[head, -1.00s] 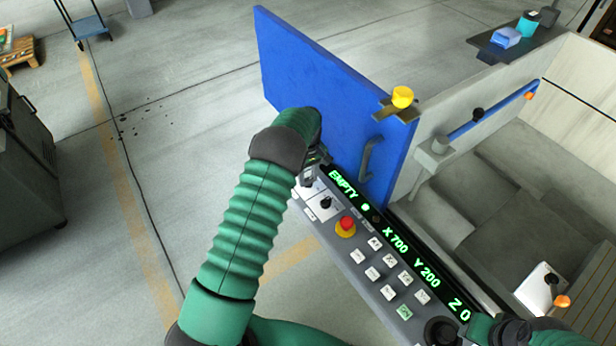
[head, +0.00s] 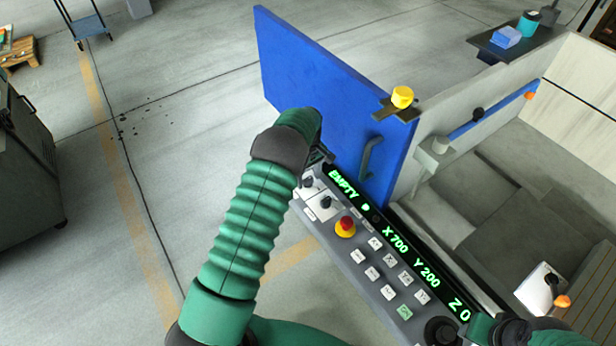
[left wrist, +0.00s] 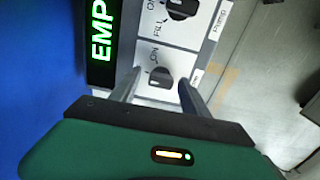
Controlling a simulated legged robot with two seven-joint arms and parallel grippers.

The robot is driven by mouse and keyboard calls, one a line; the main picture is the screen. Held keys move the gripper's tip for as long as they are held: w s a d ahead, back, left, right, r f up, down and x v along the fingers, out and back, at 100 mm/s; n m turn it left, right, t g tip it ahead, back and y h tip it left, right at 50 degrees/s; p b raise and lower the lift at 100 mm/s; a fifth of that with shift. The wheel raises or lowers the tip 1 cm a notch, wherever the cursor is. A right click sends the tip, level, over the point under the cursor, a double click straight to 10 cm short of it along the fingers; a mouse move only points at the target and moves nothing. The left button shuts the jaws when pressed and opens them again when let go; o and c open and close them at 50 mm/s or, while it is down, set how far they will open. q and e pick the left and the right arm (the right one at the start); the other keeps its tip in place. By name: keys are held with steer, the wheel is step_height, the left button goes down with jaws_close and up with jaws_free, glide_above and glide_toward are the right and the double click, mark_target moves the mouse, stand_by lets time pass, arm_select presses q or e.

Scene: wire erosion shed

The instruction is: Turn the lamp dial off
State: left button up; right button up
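Two black dials on white plates sit at the upper left end of the control panel. In the left wrist view one dial (left wrist: 161,78) has an "ON" mark beside it; its name label is mostly hidden by a finger, and it shows in the head view (head: 308,181). The other dial (left wrist: 182,8) is labelled "Pump" and also shows in the head view (head: 325,202). My left gripper (left wrist: 158,82) is open, its fingers on either side of the first dial; contact cannot be told. In the head view it (head: 319,163) is mostly behind its wrist.
The panel (head: 340,255) also carries a red emergency button (head: 346,225), several white keys and a green-lettered display (head: 397,241). A blue door (head: 325,90) with a handle (head: 369,158) stands close behind my left gripper.

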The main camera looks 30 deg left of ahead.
mark_target(308, 178)
arm_select(q)
steer(key=shift+r, duration=0.1)
step_height(308, 178, up, 17)
steer(key=shift+f+b, duration=0.2)
steer(key=shift+b, duration=0.2)
